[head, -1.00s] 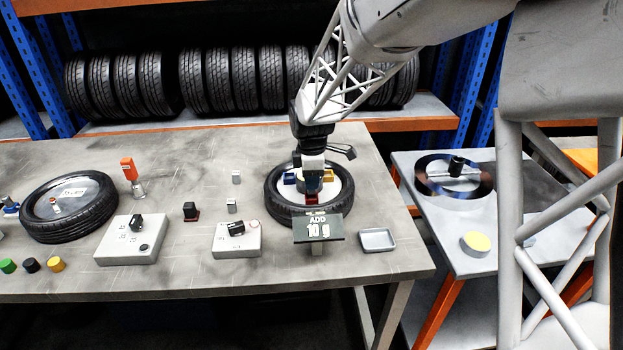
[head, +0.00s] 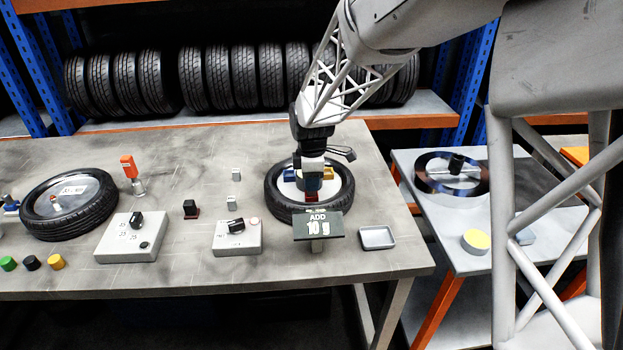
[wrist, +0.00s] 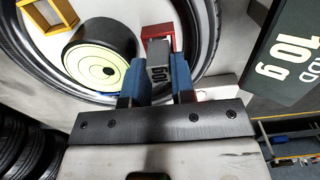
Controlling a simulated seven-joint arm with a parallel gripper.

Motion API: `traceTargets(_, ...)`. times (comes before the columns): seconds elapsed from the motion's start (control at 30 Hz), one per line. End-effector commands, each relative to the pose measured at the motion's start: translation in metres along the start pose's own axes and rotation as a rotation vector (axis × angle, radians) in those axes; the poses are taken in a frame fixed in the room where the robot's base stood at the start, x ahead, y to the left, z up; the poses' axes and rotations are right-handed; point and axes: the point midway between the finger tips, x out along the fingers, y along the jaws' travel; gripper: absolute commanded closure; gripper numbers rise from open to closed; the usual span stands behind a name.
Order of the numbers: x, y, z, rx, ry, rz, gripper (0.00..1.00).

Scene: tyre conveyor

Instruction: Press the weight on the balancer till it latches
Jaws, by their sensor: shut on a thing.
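My gripper (wrist: 158,82) is shut on a small grey weight (wrist: 159,75), held between its blue fingers in the wrist view. The weight is over the white wheel of the balancer, right by a red holder (wrist: 158,40); I cannot tell whether they touch. The balancer's tyre (head: 277,203) lies flat on the table, and my gripper points down over its front part in the head view. A dark hub with a pale yellow-green top (wrist: 103,68) stands in the wheel's middle. A yellow holder (wrist: 48,14) shows beyond it. In the head view my gripper partly hides the wheel.
A sign reading "ADD 10 g" (head: 318,226) stands just in front of the tyre, with a small tray (head: 377,237) to its right. Grey boxes with knobs (head: 237,238) and two small pale blocks (head: 236,174) are to the left. Another tyre (head: 70,205) lies at the far left.

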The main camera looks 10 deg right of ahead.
Motion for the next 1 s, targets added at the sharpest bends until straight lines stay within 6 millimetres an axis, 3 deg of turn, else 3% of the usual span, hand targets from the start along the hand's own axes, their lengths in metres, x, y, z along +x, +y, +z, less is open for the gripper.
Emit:
traceTargets(0.67,0.012,0.000,0.000,0.000,0.000,-0.001,1.00)
traceTargets(0.7,0.012,0.000,0.000,0.000,0.000,0.000,0.80)
traceTargets(0.83,0.012,0.000,0.000,0.000,0.000,0.000,1.00)
traceTargets(1.0,0.012,0.000,0.000,0.000,0.000,0.000,1.00)
